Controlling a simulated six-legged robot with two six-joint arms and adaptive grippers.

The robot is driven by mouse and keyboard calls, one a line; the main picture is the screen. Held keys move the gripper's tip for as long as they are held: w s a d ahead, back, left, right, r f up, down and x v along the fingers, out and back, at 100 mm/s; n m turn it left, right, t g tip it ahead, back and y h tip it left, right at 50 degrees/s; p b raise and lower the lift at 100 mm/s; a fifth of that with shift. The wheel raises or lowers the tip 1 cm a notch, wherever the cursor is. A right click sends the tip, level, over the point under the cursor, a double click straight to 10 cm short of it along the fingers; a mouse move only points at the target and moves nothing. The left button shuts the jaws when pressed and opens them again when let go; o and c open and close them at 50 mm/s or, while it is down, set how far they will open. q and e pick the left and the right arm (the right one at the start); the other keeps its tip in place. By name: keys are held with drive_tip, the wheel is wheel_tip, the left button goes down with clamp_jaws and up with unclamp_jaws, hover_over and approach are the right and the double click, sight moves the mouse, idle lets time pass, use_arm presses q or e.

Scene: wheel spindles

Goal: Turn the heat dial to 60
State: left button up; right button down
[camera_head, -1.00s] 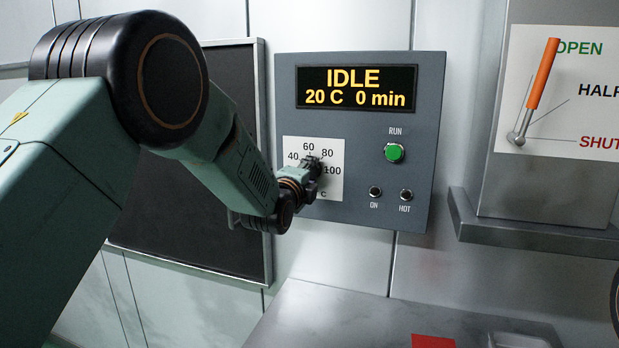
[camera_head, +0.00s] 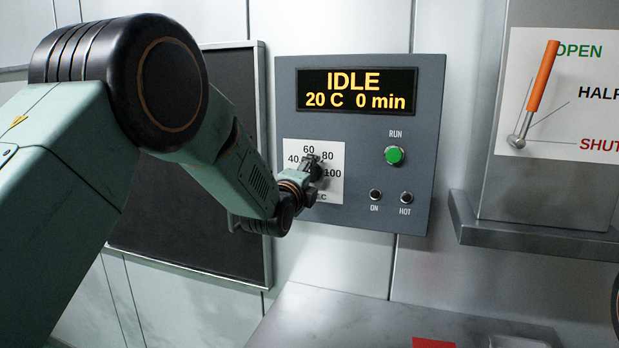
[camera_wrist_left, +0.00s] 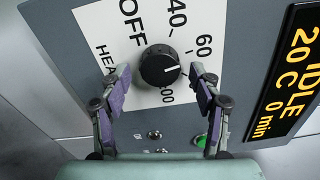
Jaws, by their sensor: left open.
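The heat dial (camera_wrist_left: 159,66) is a round black knob with a white mark, on a white scale plate (camera_wrist_left: 96,20). In the left wrist view the mark points right, to the part of the scale between 60 and 100; the right-hand finger hides the 80. My left gripper (camera_wrist_left: 161,74) is open, its two fingertips on either side of the knob with gaps visible. In the head view my left gripper (camera_head: 308,183) is in front of the plate and partly covers the dial (camera_head: 314,165). My right gripper is not in view.
The grey panel (camera_head: 350,120) has a display (camera_head: 357,90) reading IDLE, 20 C, 0 min. A green RUN button (camera_head: 394,155) and two small indicators (camera_head: 375,194) sit right of the dial. An orange-handled lever (camera_head: 541,78) is farther right.

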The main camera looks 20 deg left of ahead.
use_arm(q)
drive_tip(key=s, duration=1.2)
drive_tip(key=shift+a, duration=0.2)
drive_tip(key=s+f+n+g+b, duration=0.1)
drive_tip(key=s+f+n+g, duration=0.3)
drive_tip(key=f, duration=0.6)
drive_tip(key=s+f+n+g+b, duration=0.2)
drive_tip(key=s+f+n, duration=0.4)
drive_tip(key=f, duration=0.4)
drive_tip(key=s+f+n+g+b, duration=0.1)
drive_tip(key=s+f+n+g, duration=0.15)
drive_tip(key=f+n, duration=0.55)
drive_tip(key=s+a+f+n+g+b, duration=0.1)
drive_tip(key=s+f+g+b, duration=0.7)
drive_tip(key=s+f, duration=2.1)
drive_tip(key=s+n+g, duration=0.1)
drive_tip(key=s, duration=0.2)
drive_tip(key=shift+s+f+n+y+b, duration=0.15)
drive_tip(key=shift+s+n+y+b, duration=0.15)
drive_tip(key=shift+n+b, duration=0.1)
